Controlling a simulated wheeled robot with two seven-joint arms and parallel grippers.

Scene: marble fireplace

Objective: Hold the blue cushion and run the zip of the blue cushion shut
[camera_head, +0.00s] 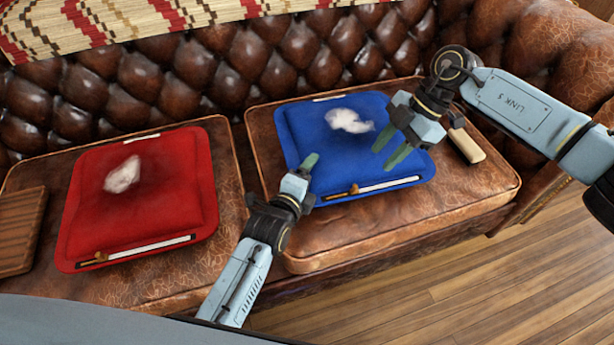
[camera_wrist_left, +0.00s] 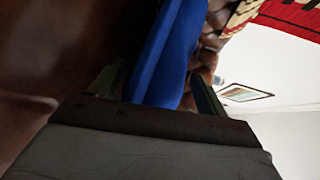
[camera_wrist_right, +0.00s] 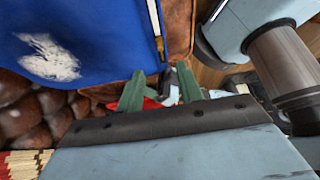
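The blue cushion (camera_head: 345,150) lies on the right sofa seat with white fluff (camera_head: 349,121) on top. Its zip (camera_head: 390,184) is a pale strip along the front edge, and the gold-brown zip pull (camera_head: 353,189) is at the strip's left end. My left gripper (camera_head: 309,164) is at the cushion's left edge. In the left wrist view its open fingers stand either side of the blue edge (camera_wrist_left: 165,60); firm contact is not clear. My right gripper (camera_head: 391,151) is open and empty above the cushion's right part, apart from the zip pull.
A red cushion (camera_head: 140,200) with fluff and its own zip lies on the left seat. A wooden board (camera_head: 20,230) is at far left. A cream-ended brush-like object (camera_head: 466,146) lies right of the blue cushion. The tufted backrest (camera_head: 230,75) rises behind.

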